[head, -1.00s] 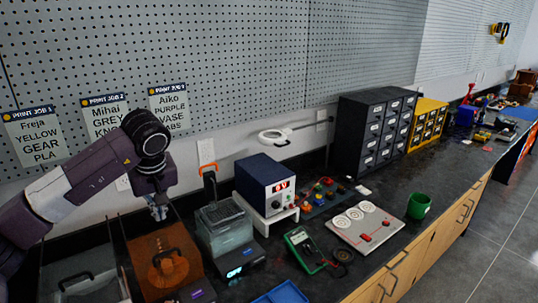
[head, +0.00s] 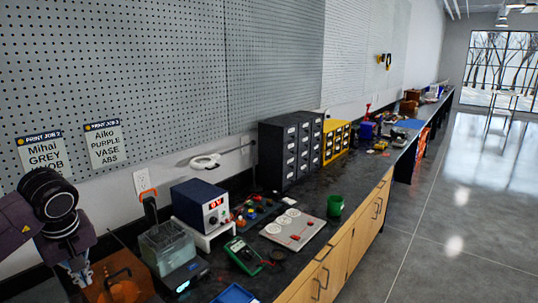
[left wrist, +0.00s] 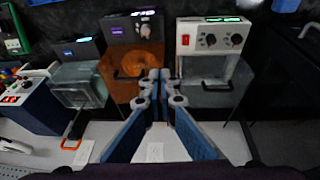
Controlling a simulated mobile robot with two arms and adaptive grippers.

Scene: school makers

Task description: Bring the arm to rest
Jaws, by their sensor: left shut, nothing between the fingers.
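My left arm comes in at the lower left of the head view, dark with a purple-grey link. Its gripper (head: 78,274) points down beside the orange-brown lidded machine (head: 128,290). In the left wrist view the two blue-backed fingers (left wrist: 159,78) meet at their tips, shut and empty. Beyond them the orange-brown machine (left wrist: 120,62) stands between a clear-lidded machine (left wrist: 80,88) and a white machine with a red switch (left wrist: 207,40). My right gripper is in neither view.
The clear-lidded machine (head: 167,246) and a blue power supply (head: 200,203) stand right of the gripper on the dark bench. A multimeter (head: 242,255), green cup (head: 335,205) and drawer cabinet (head: 290,150) are further along. The pegboard wall (head: 160,70) runs behind. Open floor lies right.

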